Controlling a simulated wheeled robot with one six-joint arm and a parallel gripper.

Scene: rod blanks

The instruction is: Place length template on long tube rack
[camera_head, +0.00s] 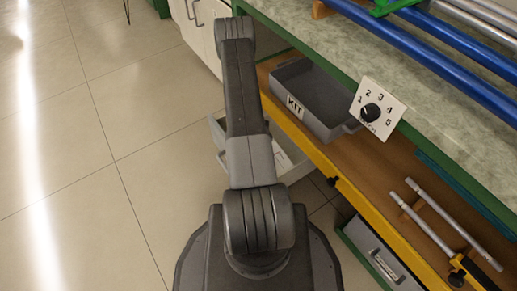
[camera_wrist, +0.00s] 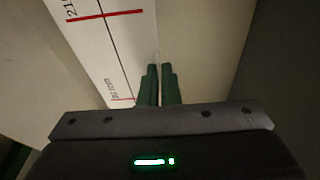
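The length template (camera_wrist: 103,55) is a white plate with red cross lines, a black line and printed figures, filling the upper left of the wrist view. My gripper (camera_wrist: 159,68) has its two dark green fingers nearly together, with the template's right edge running into the narrow gap between them. The fingers appear shut on that edge; the contact itself is hidden. In the head view my arm hides the gripper. Long blue tubes (camera_head: 440,42) and grey tubes lie on the bench at the upper right, by a green bracket (camera_head: 392,6). No label marks the long tube rack.
A pale open drawer (camera_head: 216,132) with a white item inside lies beside my arm. A grey KIT tray (camera_head: 309,94) and two silver rods (camera_head: 430,222) on supports occupy the wooden shelf. A numbered dial plate (camera_head: 379,106) hangs at the green bench edge. The floor at left is clear.

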